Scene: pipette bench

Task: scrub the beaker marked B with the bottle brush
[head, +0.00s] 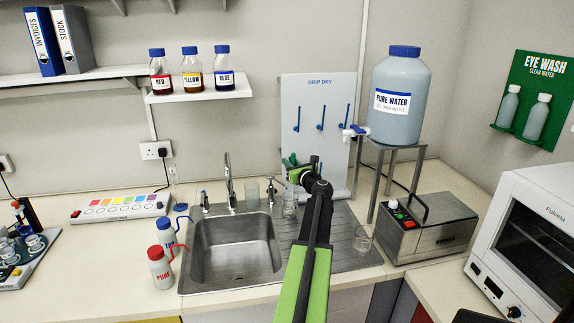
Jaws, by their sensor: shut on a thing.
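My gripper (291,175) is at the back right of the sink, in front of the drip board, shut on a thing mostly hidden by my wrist. A dark green piece (290,160) shows at its far side; this looks like part of the bottle brush, but no bristles show clearly. A clear glass beaker (290,207) stands just below my gripper, by the sink's right edge.
The steel sink (235,250) is empty, with a tap (230,185) behind it. Two wash bottles, blue-capped (166,234) and red-capped (160,268), stand left. The drip board (318,110) and pure water tank stand (375,185) are close behind my gripper. A steel bath (430,232) stands right.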

